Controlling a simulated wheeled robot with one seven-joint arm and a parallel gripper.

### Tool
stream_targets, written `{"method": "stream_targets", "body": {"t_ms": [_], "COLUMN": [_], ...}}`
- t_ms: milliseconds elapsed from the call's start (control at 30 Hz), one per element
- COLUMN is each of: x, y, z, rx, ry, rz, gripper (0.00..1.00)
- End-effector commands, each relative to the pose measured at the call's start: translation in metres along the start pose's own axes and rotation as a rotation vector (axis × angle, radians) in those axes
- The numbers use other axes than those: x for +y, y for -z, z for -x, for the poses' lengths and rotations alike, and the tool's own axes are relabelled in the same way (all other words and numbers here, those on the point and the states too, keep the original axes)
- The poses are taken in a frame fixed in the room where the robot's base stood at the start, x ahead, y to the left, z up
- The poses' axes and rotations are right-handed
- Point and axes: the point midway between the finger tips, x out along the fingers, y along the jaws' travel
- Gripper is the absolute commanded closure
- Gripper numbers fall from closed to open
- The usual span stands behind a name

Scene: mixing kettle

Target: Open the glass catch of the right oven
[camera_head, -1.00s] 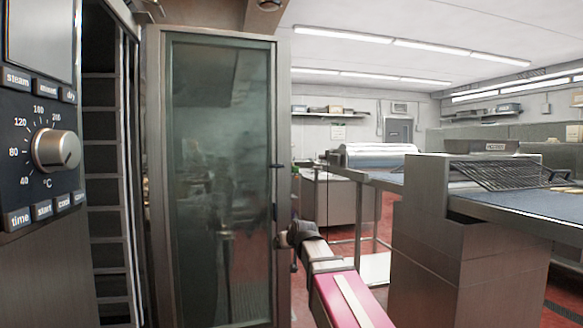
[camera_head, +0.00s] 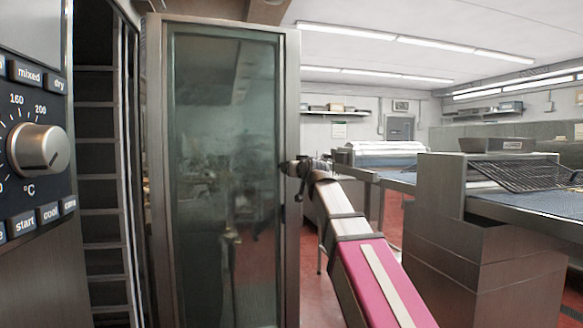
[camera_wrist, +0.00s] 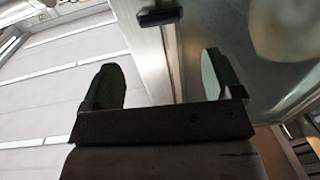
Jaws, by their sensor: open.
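The oven door (camera_head: 291,110) stands swung open, a steel frame around a dark glass pane (camera_head: 222,130). My gripper (camera_head: 290,168) is at the door's right frame edge, about mid-height. In the wrist view my gripper (camera_wrist: 161,80) is open, with one green-padded finger on each side of the door's edge (camera_wrist: 145,50). A small dark catch (camera_wrist: 158,17) sits on that edge, beyond the fingertips and apart from them. In the head view the gripper covers that part of the edge, so the catch is hard to make out. Whether the fingers touch the door cannot be told.
The oven's control panel with its knob (camera_head: 38,150) is close at the left. The oven's opening with a rack (camera_head: 103,180) lies beside it. A conveyor machine (camera_head: 480,230) stands at the right. Red floor shows between it and the door.

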Motion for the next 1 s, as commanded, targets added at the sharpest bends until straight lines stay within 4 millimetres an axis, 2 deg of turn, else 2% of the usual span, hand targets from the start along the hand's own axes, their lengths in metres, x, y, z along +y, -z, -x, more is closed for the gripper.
{"method": "stream_targets", "body": {"t_ms": [100, 633, 833, 1000], "x": [0.0, 0.001, 0.001, 0.0], "y": [0.0, 0.0, -0.001, -0.001], "z": [-0.015, -0.07, -0.085, -0.083], "rx": [-0.002, -0.002, -0.003, -0.002], "ry": [0.0, 0.0, 0.0, 0.0], "rz": [0.0, 0.0, 0.0, 0.0], "gripper": [0.15, 0.15, 0.15, 0.15]}}
